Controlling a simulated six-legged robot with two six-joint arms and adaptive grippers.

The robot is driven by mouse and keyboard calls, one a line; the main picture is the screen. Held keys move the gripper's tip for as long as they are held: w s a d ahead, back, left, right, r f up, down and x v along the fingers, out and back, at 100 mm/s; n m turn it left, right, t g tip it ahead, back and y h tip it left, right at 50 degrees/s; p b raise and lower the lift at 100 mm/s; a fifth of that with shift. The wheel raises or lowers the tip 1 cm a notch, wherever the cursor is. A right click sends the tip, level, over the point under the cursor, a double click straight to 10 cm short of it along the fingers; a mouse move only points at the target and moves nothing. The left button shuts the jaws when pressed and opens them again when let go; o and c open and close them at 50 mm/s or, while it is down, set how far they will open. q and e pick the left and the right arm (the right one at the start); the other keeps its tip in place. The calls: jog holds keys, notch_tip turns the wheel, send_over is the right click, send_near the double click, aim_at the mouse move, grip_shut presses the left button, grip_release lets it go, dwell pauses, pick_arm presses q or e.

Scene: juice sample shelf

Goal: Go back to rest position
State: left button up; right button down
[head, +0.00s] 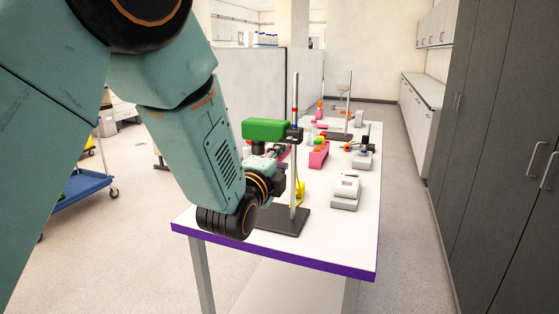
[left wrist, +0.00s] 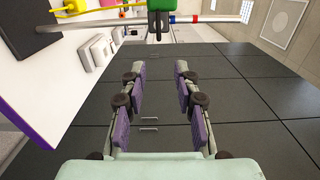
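My left arm comes in from the left in the head view, reaching down over the near part of the white table (head: 330,245). My left gripper shows in the left wrist view (left wrist: 160,80), where its two purple-padded fingers are apart with nothing between them. In the head view the fingers are mostly hidden behind my wrist and cannot be made out clearly. A stand (head: 296,180) with a dark base and upright rod is close beside my wrist, with a green block (head: 265,129) at its clamp. The green block (left wrist: 160,8) also shows in the wrist view. My right gripper is not in view.
A grey-white device (head: 346,190), a pink rack (head: 318,155) and a second stand (head: 348,105) are farther along the table. Dark cabinets (head: 480,140) line the right side. A blue cart (head: 85,185) is at the left. The aisle floor (head: 405,240) right of the table is clear.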

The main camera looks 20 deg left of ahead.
pick_arm(q)
jog(key=shift+w, duration=0.1)
dwell(0.3)
jog(key=s+a+f+n+g+b, duration=0.1)
jog(key=s+f+n+g, duration=0.55)
jog(key=f, duration=0.85)
jog(key=s+a+f+n+g+b, duration=0.1)
jog(key=s+f+n+g+b, duration=0.15)
jog(key=s+f+n, duration=0.9)
jog(key=s+f+g+b, duration=0.1)
jog(key=s+f+g, duration=0.3)
jog(key=s+f, duration=0.7)
jog(key=s+f+n+g+b, duration=0.1)
jog(key=s+f+g, duration=0.4)
jog(key=s+f, duration=0.6)
jog(key=s+a+b, duration=0.1)
jog(key=s, duration=0.4)
jog(key=shift+f+y+b, duration=0.3)
jog(key=shift+f, duration=0.05)
